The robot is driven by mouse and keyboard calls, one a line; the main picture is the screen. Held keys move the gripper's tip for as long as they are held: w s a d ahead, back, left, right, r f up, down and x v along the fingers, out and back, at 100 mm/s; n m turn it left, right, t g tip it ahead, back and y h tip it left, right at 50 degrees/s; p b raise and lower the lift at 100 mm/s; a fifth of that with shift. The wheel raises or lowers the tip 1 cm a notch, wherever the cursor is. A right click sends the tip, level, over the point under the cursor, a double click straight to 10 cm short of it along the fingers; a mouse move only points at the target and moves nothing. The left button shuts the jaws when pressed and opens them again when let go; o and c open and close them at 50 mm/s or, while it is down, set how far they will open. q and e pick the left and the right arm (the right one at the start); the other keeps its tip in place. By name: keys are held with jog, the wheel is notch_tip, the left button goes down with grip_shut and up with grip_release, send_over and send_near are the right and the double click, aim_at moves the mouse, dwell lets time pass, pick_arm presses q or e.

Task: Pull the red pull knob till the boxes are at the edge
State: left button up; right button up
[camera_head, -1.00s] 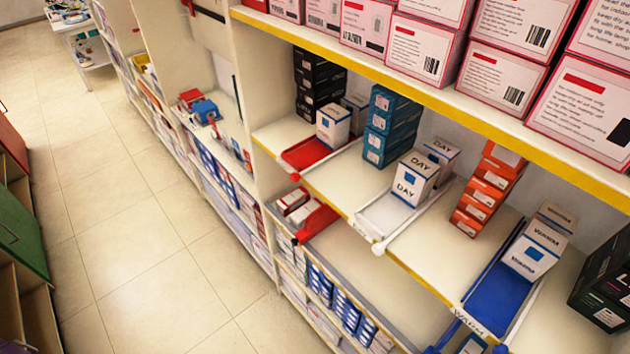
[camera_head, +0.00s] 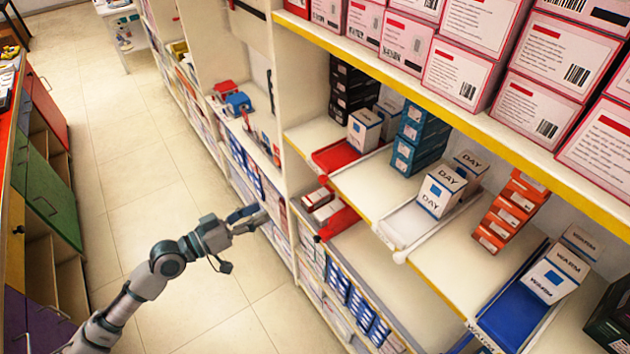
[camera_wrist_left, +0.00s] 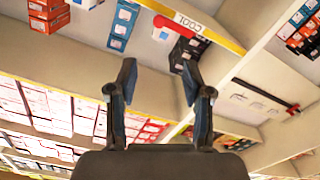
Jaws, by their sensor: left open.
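A red tray (camera_head: 345,155) lies on the upper shelf, with white-and-blue boxes (camera_head: 364,130) standing toward its back. In the left wrist view a red bar (camera_wrist_left: 180,28) lies by the "COOL" label. My left gripper (camera_head: 257,217) is open and empty, over the aisle to the left of the red pieces. Its spread fingers show in the left wrist view (camera_wrist_left: 158,75). My right gripper is not seen.
A white tray (camera_head: 402,232) with DAY boxes and a blue tray (camera_head: 510,317) with WARM boxes lie to the right. A yellow-edged shelf (camera_head: 440,88) with pink boxes hangs above. Coloured cabinets (camera_head: 45,190) stand left; the tiled aisle (camera_head: 130,150) is clear.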

aim_at(320, 181)
pick_arm(q)
jog(key=p+x, duration=0.4)
jog(key=x, duration=1.3)
jog(key=shift+w+d+p, duration=0.1)
jog(key=shift+d+p, duration=0.05)
jog(key=shift+p, duration=0.25)
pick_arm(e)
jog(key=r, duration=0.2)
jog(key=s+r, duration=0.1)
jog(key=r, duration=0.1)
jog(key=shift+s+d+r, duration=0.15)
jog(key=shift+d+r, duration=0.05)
pick_arm(q)
grip_shut()
